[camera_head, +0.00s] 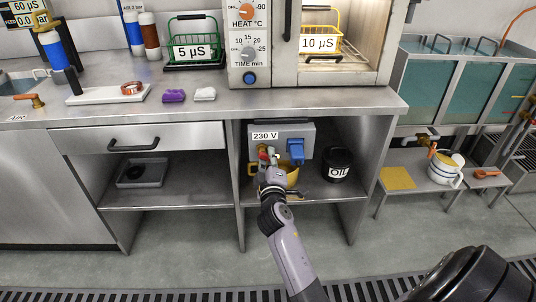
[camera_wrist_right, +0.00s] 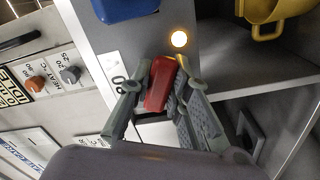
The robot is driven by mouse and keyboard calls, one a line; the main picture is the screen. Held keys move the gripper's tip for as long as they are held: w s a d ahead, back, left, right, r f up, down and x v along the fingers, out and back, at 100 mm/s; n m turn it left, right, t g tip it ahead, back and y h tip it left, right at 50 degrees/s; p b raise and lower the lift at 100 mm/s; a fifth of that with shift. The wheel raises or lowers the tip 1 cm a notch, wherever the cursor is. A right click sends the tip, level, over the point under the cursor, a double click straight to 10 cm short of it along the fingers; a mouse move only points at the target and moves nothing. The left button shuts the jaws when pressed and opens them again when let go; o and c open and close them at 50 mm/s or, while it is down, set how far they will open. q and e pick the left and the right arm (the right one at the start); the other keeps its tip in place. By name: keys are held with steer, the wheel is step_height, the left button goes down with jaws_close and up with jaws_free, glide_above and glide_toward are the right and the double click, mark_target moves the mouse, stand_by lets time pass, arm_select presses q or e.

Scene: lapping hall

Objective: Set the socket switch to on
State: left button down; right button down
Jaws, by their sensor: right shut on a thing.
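The grey socket box (camera_head: 308,131) is mounted under the bench, with a white "230 V" label and a blue socket cover (camera_head: 296,151). My right gripper (camera_head: 267,160) reaches up to its left part and hides most of the switch. In the right wrist view, the red switch lever (camera_wrist_right: 160,84) sits between the fingers of my right gripper (camera_wrist_right: 160,88), which is shut on it. A round lamp (camera_wrist_right: 179,38) beside the lever glows yellowish. I cannot tell the lever's set position. My left gripper is not in view.
A yellow mug (camera_head: 292,172) stands on the shelf just behind my right gripper, and a black "OIL" pot (camera_head: 338,165) to its right. A grey tray (camera_head: 142,173) lies in the left compartment. The shelf edge and divider (camera_head: 238,190) are close to my arm.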

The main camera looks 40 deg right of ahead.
steer(key=shift+r+n, duration=0.3)
steer(key=shift+n, duration=0.2)
steer(key=n+p, duration=0.2)
steer(key=n, duration=0.1)
steer(key=shift+d+r, duration=0.1)
steer(key=shift+r, duration=0.1)
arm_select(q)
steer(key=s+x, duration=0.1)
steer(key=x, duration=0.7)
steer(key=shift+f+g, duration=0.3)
arm_select(e)
steer(key=shift+n, duration=0.6)
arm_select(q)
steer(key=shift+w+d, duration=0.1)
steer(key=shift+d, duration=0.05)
arm_select(e)
steer(key=c, duration=1.5)
jaws_free()
steer(key=shift+s+f, duration=0.1)
steer(key=shift+s, duration=0.05)
steer(key=v, duration=0.7)
steer(key=shift+s+a, duration=0.1)
steer(key=shift+a, duration=0.1)
